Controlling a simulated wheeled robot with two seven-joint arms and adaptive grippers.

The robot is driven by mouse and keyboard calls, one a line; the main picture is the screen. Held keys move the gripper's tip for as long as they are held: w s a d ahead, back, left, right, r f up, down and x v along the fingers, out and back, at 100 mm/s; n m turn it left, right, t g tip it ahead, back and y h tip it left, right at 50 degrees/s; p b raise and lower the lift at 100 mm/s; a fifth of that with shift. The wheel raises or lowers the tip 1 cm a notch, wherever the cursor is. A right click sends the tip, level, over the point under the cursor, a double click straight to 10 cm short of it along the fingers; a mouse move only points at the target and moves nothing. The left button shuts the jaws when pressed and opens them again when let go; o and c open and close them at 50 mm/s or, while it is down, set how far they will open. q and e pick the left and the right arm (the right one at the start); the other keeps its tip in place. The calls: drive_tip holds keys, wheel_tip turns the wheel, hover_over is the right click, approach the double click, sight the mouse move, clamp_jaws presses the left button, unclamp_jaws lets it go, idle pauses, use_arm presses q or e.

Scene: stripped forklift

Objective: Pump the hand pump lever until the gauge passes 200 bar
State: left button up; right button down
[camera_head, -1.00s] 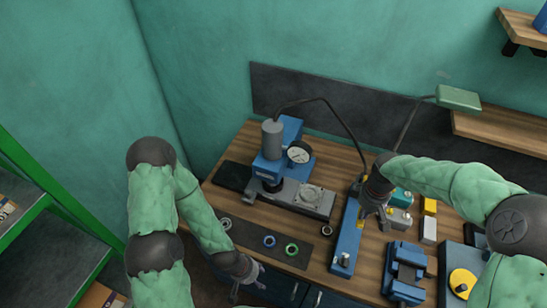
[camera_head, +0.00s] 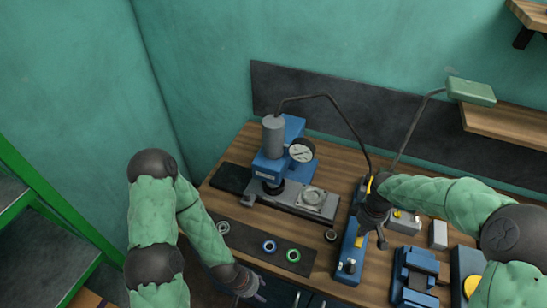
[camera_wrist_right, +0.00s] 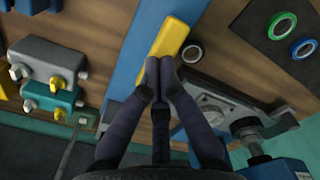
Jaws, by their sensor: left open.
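The long blue hand pump (camera_head: 347,262) lies on the bench, with a yellow part (camera_head: 360,240) on it. It also shows in the right wrist view, with the yellow block (camera_wrist_right: 170,38). I cannot make out the lever, as my right gripper covers that area. The gauge (camera_head: 302,150) is a white dial on the blue press (camera_head: 268,168); its reading is too small to tell. My right gripper (camera_head: 374,228) is over the pump. Its fingertips meet at the yellow block's near end; I see nothing between them. My left gripper (camera_head: 252,290) is open and empty at the bench's front edge.
A black hose (camera_head: 336,115) arches from the press to the pump area. A dark mat (camera_head: 262,245) holds blue and green rings. A blue vise-like block (camera_head: 415,272) and grey boxes (camera_head: 438,234) stand right of the pump. A lamp (camera_head: 471,91) hangs above.

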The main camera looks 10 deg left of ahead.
wheel_tip(320, 180, up, 8)
drive_tip(key=p, duration=0.5)
drive_tip(key=shift+r+p, duration=0.25)
drive_tip(key=shift+p, duration=0.15)
drive_tip(key=shift+w+f, duration=0.1)
idle(1.6)
idle(0.4)
idle(1.8)
idle(0.3)
